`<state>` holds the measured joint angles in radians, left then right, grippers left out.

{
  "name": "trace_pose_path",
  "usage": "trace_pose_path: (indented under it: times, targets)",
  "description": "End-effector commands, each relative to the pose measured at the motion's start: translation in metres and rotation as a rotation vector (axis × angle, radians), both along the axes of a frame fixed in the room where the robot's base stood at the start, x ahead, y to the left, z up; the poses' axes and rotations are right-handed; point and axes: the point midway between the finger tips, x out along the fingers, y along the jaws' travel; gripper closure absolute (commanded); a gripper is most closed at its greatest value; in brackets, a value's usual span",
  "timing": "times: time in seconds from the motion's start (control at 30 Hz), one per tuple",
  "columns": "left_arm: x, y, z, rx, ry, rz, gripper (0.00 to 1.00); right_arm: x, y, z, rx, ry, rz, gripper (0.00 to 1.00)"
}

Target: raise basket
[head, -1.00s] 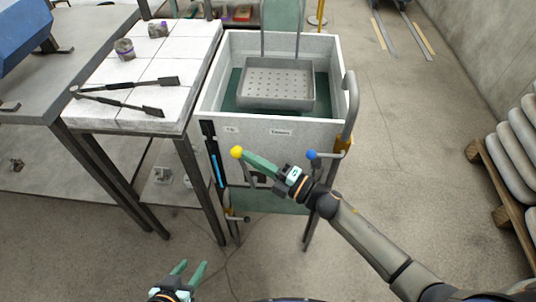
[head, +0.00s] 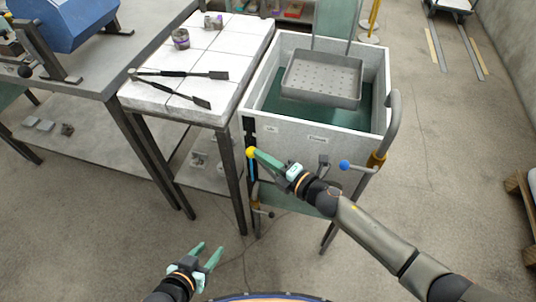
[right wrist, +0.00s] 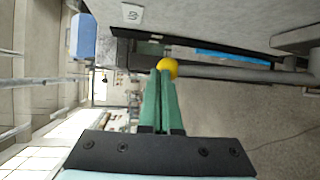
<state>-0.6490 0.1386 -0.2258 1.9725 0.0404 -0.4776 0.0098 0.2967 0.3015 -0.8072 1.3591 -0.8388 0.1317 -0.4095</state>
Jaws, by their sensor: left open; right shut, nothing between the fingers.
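The basket (head: 322,80) is a grey perforated tray hanging from two thin upright rods inside the white tank (head: 290,140). Its floor is above the dark green liquid (head: 300,112). A yellow ball knob (head: 251,152) is at the tank's front left; it also shows in the right wrist view (right wrist: 167,68). My right gripper (head: 256,155) is shut and empty, its green fingertips against or very close to the yellow knob; I cannot tell whether they touch. My left gripper (head: 208,256) is open and empty, low in front of the tank.
A blue ball knob (head: 344,165) is on the tank's front right, near a grey handle bar (head: 392,125). A white-tiled table (head: 225,60) to the left holds two black-handled tools (head: 180,74) and small pots (head: 181,39).

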Motion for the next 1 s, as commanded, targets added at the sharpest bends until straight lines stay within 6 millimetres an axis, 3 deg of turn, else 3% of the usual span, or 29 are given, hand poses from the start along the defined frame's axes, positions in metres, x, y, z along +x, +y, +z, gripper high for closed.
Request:
trace_pose_path:
  times: [1.0]
  targets:
    - [0.0,-0.003,0.001,-0.006,-0.003,-0.003,0.5,0.009,0.038,-0.019,0.003,0.001,0.003,1.0]
